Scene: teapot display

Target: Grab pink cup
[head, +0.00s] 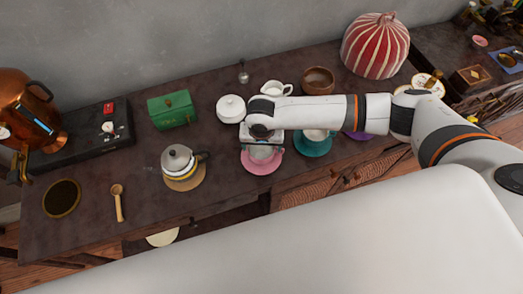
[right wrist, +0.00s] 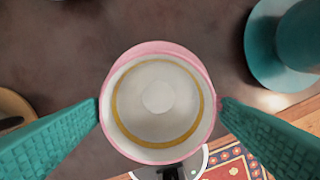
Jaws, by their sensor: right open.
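The pink cup (right wrist: 160,100) fills the middle of the right wrist view, seen from above, with a pink rim, white inside and a gold ring. My right gripper (right wrist: 161,104) is open, with one teal finger on each side of the cup, close to its rim. I cannot tell whether either finger touches it. In the head view the pink saucer (head: 262,168) lies near the table's front edge, with the right gripper (head: 262,148) over it hiding much of the cup. My left gripper is not in view.
A teal cup and saucer (head: 313,147) stand just right of the pink saucer, under my right forearm. A white lidded pot (head: 230,108) stands behind left. A grey and yellow teapot (head: 181,164) is further left.

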